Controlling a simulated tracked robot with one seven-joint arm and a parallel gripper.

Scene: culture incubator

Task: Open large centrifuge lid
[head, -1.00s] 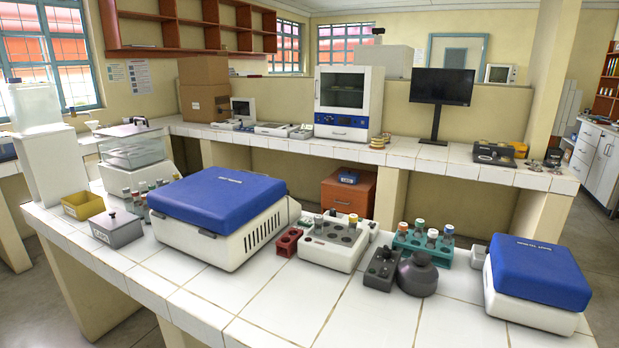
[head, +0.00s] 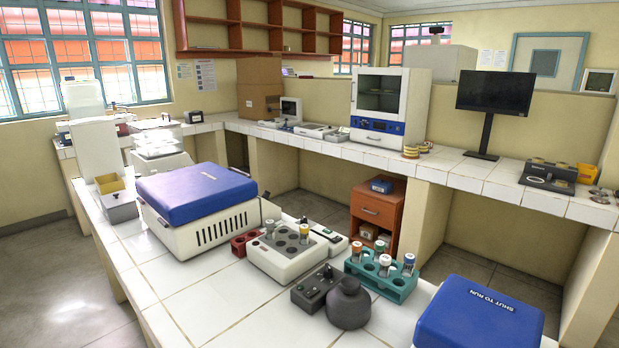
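The large centrifuge (head: 215,232) stands on the white tiled bench, left of the middle in the head view. It has a white body with side vents and a blue lid (head: 195,190), which is shut. A smaller centrifuge with a blue lid (head: 480,318) marked "SHUT TO RUN" sits at the lower right, partly cut off by the frame; its lid looks shut. My gripper and arm are not in view.
Right of the large centrifuge are a red rack (head: 243,244), a white tube block (head: 290,255), a dark vortex-like device (head: 348,304) and a teal tube rack (head: 381,275). A grey box (head: 120,207) stands to its left. Floor (head: 60,290) is open at left.

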